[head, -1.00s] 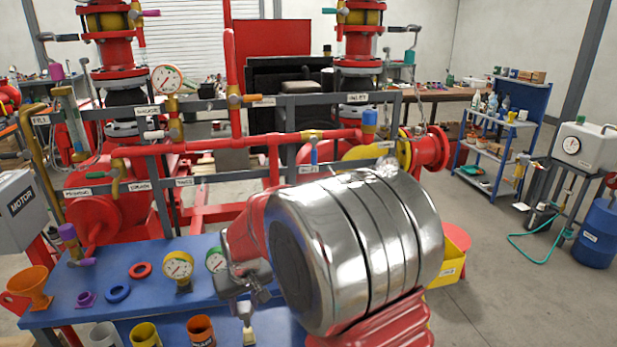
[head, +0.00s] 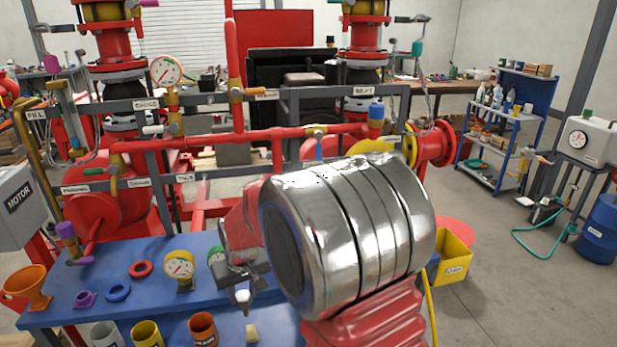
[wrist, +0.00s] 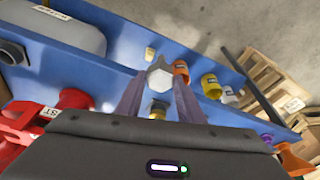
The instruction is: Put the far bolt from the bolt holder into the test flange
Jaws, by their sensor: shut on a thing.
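My gripper (head: 238,288) hangs over the front of the blue bench in the head view, partly behind my large metal wrist. In the wrist view, my gripper (wrist: 158,95) is shut on a pale grey bolt (wrist: 160,75), whose hexagonal head shows between the fingertips. The bolt's pale end (head: 243,296) shows below the jaws in the head view. I cannot clearly make out the bolt holder or the test flange. A red flanged part (wrist: 75,98) with a partly hidden label ending in "ST" is at the left of the wrist view.
A beige block (head: 251,333) sits on the lower blue shelf, beside orange (head: 203,329) and yellow cups (head: 146,334). A yellow-rimmed gauge (head: 179,266) stands on the blue bench (head: 110,268). Red pipework (head: 220,143) runs behind. A yellow bin (head: 452,258) stands at right.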

